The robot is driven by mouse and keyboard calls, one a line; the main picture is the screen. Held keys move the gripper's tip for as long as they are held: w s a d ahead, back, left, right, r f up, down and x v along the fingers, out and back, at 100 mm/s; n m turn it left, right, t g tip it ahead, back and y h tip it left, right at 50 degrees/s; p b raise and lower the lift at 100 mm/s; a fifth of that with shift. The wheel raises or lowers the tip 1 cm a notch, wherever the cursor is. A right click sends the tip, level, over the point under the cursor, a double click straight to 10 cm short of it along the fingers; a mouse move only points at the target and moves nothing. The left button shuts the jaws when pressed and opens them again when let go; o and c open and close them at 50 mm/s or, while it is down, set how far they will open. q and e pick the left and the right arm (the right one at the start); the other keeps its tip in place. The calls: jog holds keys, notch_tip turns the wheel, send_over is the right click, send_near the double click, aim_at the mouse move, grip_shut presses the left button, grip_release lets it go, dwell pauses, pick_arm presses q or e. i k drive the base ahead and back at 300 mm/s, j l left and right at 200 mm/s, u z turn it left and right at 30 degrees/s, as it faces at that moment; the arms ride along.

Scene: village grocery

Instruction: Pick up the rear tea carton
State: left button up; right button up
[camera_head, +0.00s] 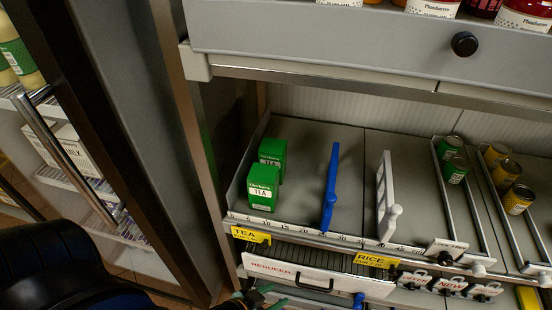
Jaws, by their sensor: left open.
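Two green tea cartons stand upright at the left end of the shelf. The rear tea carton (272,150) is partly hidden behind the front tea carton (263,188), whose label reads TEA. My left gripper (267,296) shows only in part at the bottom edge, low in front of the shelf and below the cartons. It is open, apart from both cartons, and I see nothing in it. My right gripper is not in view.
A blue divider (330,188) and a white divider (385,195) stand right of the cartons, with bare shelf between. Green cans (455,168) and yellow cans (517,199) stand farther right. A grey drawer front (350,40) overhangs the shelf. A fridge door handle (65,160) is at left.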

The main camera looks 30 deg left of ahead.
aim_at(271, 151)
jog(key=l+u, duration=0.4)
jog(key=l, duration=0.2)
jog(key=l+u, duration=0.4)
jog(key=l, duration=0.2)
